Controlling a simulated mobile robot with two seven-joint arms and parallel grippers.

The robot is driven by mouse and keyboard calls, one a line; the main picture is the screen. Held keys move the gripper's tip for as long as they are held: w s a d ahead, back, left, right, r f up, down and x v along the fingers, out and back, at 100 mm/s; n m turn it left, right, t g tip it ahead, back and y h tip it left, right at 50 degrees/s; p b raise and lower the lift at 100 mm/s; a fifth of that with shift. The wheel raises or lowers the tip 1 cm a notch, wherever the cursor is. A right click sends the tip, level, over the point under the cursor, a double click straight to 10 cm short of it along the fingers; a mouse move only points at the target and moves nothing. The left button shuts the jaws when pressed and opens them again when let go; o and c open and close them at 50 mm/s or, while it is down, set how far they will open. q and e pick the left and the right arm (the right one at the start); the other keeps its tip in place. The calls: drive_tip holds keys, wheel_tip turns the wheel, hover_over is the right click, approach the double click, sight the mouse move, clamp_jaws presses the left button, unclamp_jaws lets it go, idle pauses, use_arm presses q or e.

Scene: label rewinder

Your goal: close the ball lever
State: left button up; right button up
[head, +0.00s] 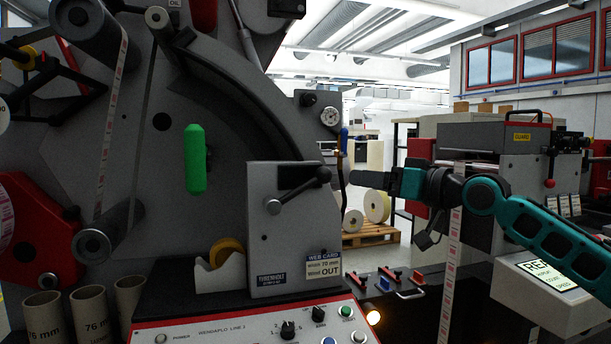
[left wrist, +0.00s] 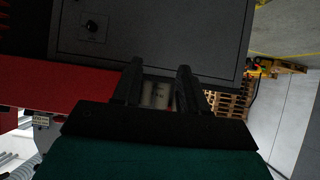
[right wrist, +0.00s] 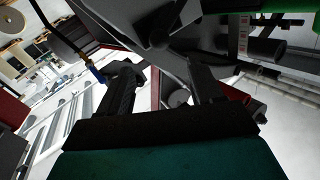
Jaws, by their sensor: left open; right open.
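A small blue lever (head: 344,140) stands upright by the pressure gauge, with a brown hose below it; it also shows in the right wrist view (right wrist: 97,75), outside the left finger. A black lever with a ball knob (head: 323,174) slants across the grey box front. I cannot tell for certain which is the ball lever. My right gripper (head: 356,178) points left, just right of the black knob and below the blue lever; its fingers (right wrist: 160,68) are open, apparently empty. My left gripper is out of the head view; its fingers (left wrist: 159,72) are open below a dark panel.
The grey box (head: 262,225) stands beside the large machine plate with a green handle (head: 195,160). A red-edged control panel (head: 250,322) lies below. A pallet with rolls (head: 376,206) is behind. A teal arm link of mine crosses the right side.

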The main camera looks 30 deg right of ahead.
sight(330, 174)
drive_tip(key=p+x, duration=0.6)
drive_tip(key=x, duration=0.5)
drive_tip(key=shift+r, duration=0.15)
use_arm(q)
drive_tip(key=shift+s+a+r+y, duration=0.15)
drive_tip(key=shift+s+a+r, duration=0.15)
drive_tip(key=shift+r, duration=0.2)
drive_tip(key=shift+s+a+r+y, duration=0.1)
drive_tip(key=shift+s+a+r, duration=0.1)
drive_tip(key=shift+s+r, duration=0.25)
drive_tip(key=shift+s+a+r+y, duration=0.15)
drive_tip(key=shift+s+a+r, duration=0.1)
drive_tip(key=shift+r, duration=0.35)
use_arm(e)
drive_tip(key=shift+x, duration=0.8)
use_arm(q)
drive_tip(key=shift+w+r, duration=0.15)
drive_tip(key=shift+w, duration=0.1)
use_arm(e)
clamp_jaws()
